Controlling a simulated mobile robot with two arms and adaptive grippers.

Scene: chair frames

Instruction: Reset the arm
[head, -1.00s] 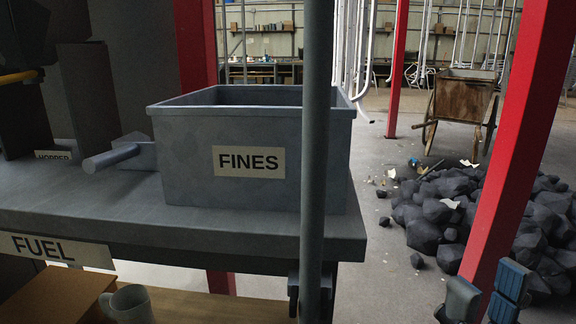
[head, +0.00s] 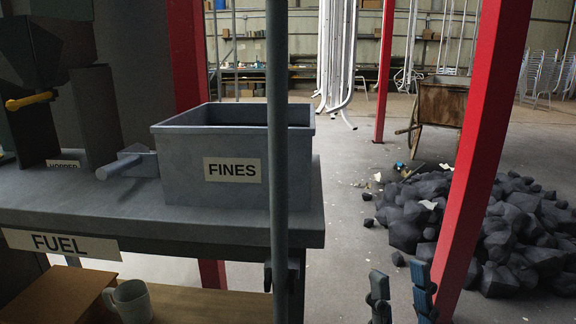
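My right gripper (head: 401,284) shows at the bottom edge, right of centre. Its two fingers, one dark and one blue, point up with a gap between them, and nothing is held in the gap. It is in front of open floor, apart from the bench and the coal pile. My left gripper is not in view. The rest of the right arm is below the picture.
A grey bench (head: 255,225) at left bears an open FINES bin (head: 185,172) and a small scoop (head: 128,164). A grey post (head: 278,150) and red posts (head: 480,150) stand upright. A mug (head: 131,303) is below. Coal (head: 520,230) and a cart (head: 443,103) are at right.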

